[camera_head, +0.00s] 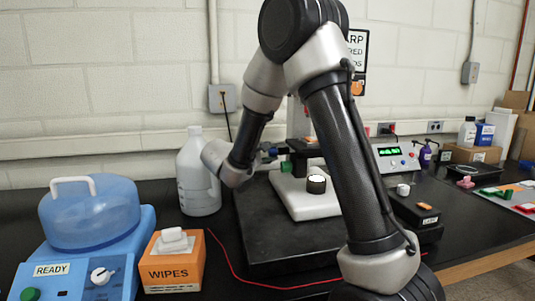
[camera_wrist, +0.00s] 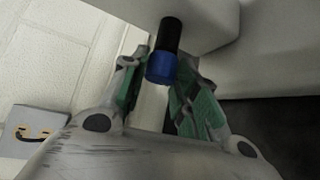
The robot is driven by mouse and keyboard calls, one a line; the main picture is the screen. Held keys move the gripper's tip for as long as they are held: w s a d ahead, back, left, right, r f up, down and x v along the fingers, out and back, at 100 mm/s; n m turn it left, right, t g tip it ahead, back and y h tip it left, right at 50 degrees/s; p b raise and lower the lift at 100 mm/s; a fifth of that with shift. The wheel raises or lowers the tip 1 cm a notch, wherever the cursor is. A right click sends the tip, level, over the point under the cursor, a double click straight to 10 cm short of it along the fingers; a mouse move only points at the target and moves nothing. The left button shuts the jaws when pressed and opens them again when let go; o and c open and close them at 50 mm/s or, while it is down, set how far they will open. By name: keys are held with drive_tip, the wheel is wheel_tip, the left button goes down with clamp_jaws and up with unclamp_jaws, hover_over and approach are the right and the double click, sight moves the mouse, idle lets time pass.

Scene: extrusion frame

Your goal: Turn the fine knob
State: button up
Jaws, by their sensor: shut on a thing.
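My gripper (camera_wrist: 160,78) is shut on a blue knob (camera_wrist: 161,68), which sits at the end of a black cylinder (camera_wrist: 170,36) coming out of a pale body (camera_wrist: 205,18). The green-padded fingers lie on either side of the knob. No label on it can be read. In the head view, my gripper (camera_head: 266,155) reaches the left side of a microscope-like stand with a pale base (camera_head: 302,202) and a dark stage (camera_head: 303,147). My own arm hides much of the stand.
A white jug (camera_head: 196,175) stands close left of my wrist. An orange wipes box (camera_head: 172,265) and a blue READY machine (camera_head: 90,235) are at the left. A red cable (camera_head: 245,278) crosses the front. A display unit (camera_head: 397,157) stands right of the stand.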

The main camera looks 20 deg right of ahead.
drive_tip(key=o, duration=1)
drive_tip(key=v, duration=1.2)
idle(0.4)
